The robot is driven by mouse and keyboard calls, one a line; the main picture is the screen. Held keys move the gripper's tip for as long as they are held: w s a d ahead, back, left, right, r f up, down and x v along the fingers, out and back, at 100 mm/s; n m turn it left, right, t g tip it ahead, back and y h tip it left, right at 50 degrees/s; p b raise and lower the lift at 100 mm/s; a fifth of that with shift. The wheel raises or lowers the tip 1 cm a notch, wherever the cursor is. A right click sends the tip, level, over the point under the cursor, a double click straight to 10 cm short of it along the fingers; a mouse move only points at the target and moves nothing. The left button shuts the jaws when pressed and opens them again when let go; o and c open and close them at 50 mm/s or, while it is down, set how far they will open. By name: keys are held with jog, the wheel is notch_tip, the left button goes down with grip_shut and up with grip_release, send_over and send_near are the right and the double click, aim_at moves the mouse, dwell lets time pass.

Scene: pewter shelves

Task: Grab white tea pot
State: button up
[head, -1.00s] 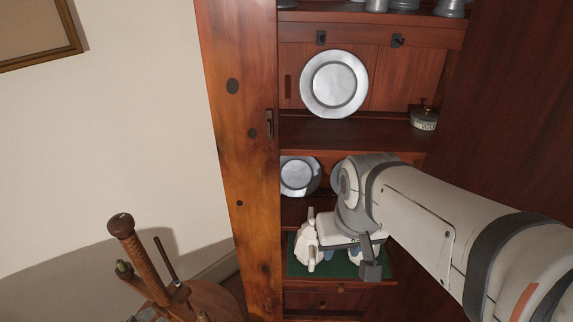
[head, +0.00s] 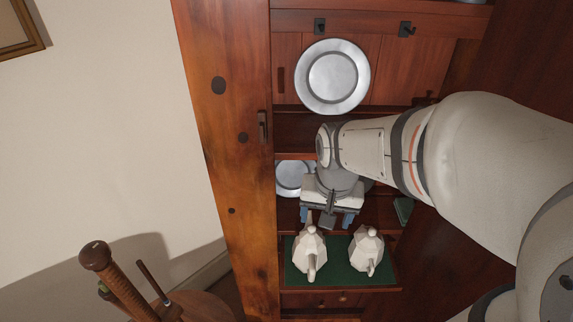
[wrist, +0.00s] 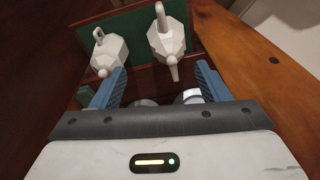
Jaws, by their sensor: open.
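Two white faceted tea pots stand side by side on a green mat (head: 337,275) on the lower shelf: a left one (head: 309,257) and a right one (head: 367,250). In the wrist view the sides are swapped: the left pot (wrist: 167,38) is at right and the other pot (wrist: 110,54) at left. My gripper (head: 329,219) is open, with its blue fingers apart and nothing between them. It is just beyond the pots in the head view, apart from both. The wrist view also shows the open gripper (wrist: 162,72), with the pots beyond the fingertips.
A large pewter plate (head: 333,77) stands on the shelf above. A smaller plate (head: 292,177) stands behind my gripper, partly hidden. The wooden cabinet post (head: 226,130) bounds the left side and a dark panel the right. A wooden spinning-wheel-like object (head: 118,280) is at lower left.

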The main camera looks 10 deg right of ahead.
aim_at(312, 236)
jog(key=o, duration=0.6)
jog(key=w+f+m, duration=0.2)
jog(key=f, duration=0.1)
jog(key=w+f+m+g, duration=0.1)
jog(key=w+f+m, duration=0.1)
jog(key=w+f, duration=0.1)
jog(key=w+f+m, duration=0.2)
jog(key=w+f, duration=0.1)
jog(key=f, duration=0.2)
jog(key=shift+w+a+f+m+g, duration=0.1)
jog(key=shift+w+f+m+g, duration=0.1)
jog(key=shift+w+m+g, duration=0.15)
jog(key=shift+o, duration=0.2)
jog(key=shift+d+f, duration=0.15)
jog(key=shift+f, duration=1.9)
jog(key=shift+d+f, duration=0.15)
jog(key=shift+f, duration=1.85)
